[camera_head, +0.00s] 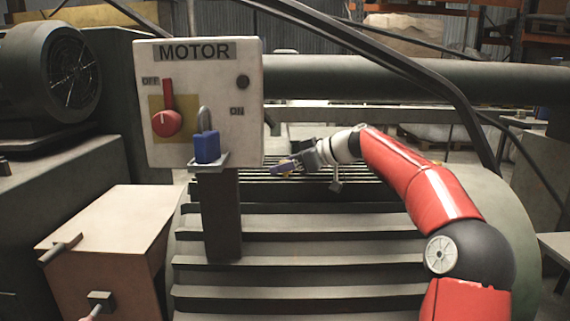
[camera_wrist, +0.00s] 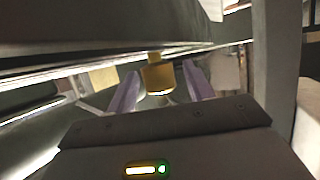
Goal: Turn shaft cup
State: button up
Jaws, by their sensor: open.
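In the wrist view, a small brass-yellow cup (camera_wrist: 158,77) sits on a stub under a dark grey body. It is likely the shaft cup. My gripper (camera_wrist: 160,71) has two purple fingers, open, one on each side of the cup, with a visible gap on both sides. In the head view my gripper (camera_head: 284,166) reaches left, just right of the motor switch box, above the ribbed machine housing. The cup is too small to make out clearly there.
A white MOTOR box (camera_head: 205,105) on a post carries a red switch handle (camera_head: 167,122) and a blue padlock (camera_head: 207,147). A diagonal dark rail (camera_head: 400,65) crosses above my red arm. A horizontal pipe (camera_head: 350,82) runs behind. A ribbed housing (camera_head: 310,222) lies below.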

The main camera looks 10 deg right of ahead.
jog(key=shift+c, duration=0.2)
jog(key=c, duration=0.9)
jog(key=shift+f, duration=0.1)
jog(key=shift+c, duration=0.2)
jog(key=shift+f+m+t+b, duration=0.1)
jog(key=shift+m+t+b, duration=0.2)
jog(key=shift+b, duration=0.4)
